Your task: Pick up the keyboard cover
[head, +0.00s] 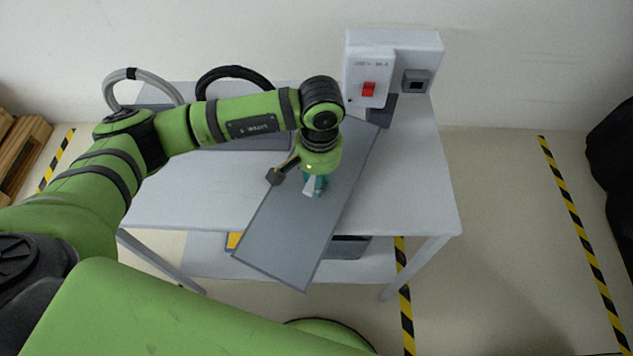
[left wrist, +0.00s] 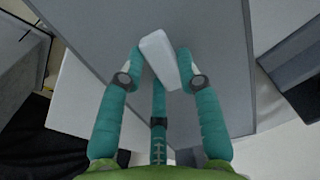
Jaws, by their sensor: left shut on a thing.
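The keyboard cover (head: 285,240) is a flat, dark grey rectangular panel with a pale block handle (head: 310,192) near its middle. It lies slantwise over the table, and its near end reaches past the table's front edge. My left gripper (head: 315,184) is over the panel, shut on the handle. In the left wrist view the teal fingers (left wrist: 161,62) are on both sides of the pale handle (left wrist: 158,55), with the panel (left wrist: 215,45) behind it. I cannot tell how far the panel is above the table. My right gripper is not in view.
The white table (head: 420,200) carries a control box with a red switch (head: 369,89) at the back right, close to the panel's far end. A black cable (head: 235,72) and a grey hose (head: 140,75) arch at the back left. The table's right side is bare.

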